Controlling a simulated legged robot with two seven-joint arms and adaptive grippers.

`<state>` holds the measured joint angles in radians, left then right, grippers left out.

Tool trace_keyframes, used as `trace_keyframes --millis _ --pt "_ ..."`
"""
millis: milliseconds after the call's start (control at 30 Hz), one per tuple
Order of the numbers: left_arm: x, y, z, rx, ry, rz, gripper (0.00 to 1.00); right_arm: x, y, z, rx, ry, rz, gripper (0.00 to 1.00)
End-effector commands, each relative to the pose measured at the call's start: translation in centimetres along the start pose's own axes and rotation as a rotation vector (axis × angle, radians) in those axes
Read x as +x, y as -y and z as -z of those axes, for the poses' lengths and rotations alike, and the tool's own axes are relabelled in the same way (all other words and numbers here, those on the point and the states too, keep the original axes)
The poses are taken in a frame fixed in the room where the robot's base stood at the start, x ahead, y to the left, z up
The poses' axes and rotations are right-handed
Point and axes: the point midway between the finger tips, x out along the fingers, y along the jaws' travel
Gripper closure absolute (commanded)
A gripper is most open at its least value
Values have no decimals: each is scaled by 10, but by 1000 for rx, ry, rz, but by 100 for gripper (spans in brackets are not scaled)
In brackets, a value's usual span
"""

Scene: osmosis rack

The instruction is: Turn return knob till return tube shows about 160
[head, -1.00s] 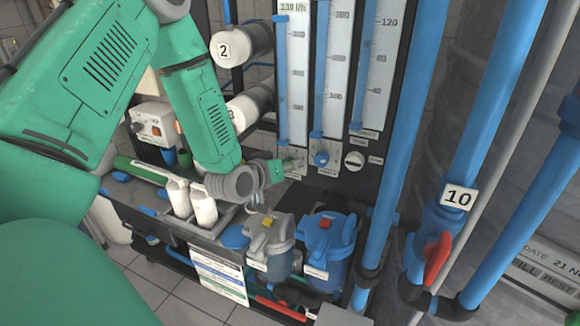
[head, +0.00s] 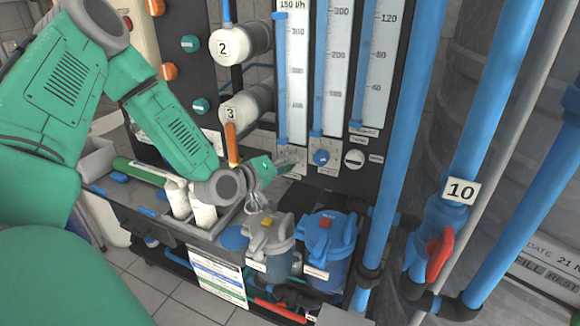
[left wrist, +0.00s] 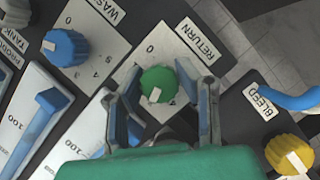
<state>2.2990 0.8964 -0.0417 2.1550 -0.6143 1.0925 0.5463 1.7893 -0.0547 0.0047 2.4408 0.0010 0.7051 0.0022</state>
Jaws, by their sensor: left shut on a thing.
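The green return knob (left wrist: 158,84) sits on a white plate labelled RETURN, with its white pointer mark toward the bottom of the left wrist view. My left gripper (left wrist: 163,98) is shut on this knob, one finger on each side. In the head view the left gripper (head: 284,166) is at the foot of the leftmost tube and mostly hides the knob. That leftmost tube, the return tube (head: 297,75), has a label at its top that reads 150 l/h. My right gripper is not in view.
Two more tubes (head: 333,70) (head: 378,70) stand right of the return tube. A blue knob (head: 321,157) and a white knob (head: 355,158) are close beside my gripper. A blue pipe (head: 400,150) runs down to the right. Filter housings (head: 328,240) stand below.

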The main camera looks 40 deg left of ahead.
Motion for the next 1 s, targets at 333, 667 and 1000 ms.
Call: trace_keyframes --millis 333,667,1000 --pt "-3 7 -3 -7 6 16 100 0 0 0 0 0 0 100" --pt "0 5 -2 -4 4 10 50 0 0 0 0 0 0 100" --pt "-32 2 -1 -6 0 6 50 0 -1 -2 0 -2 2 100"
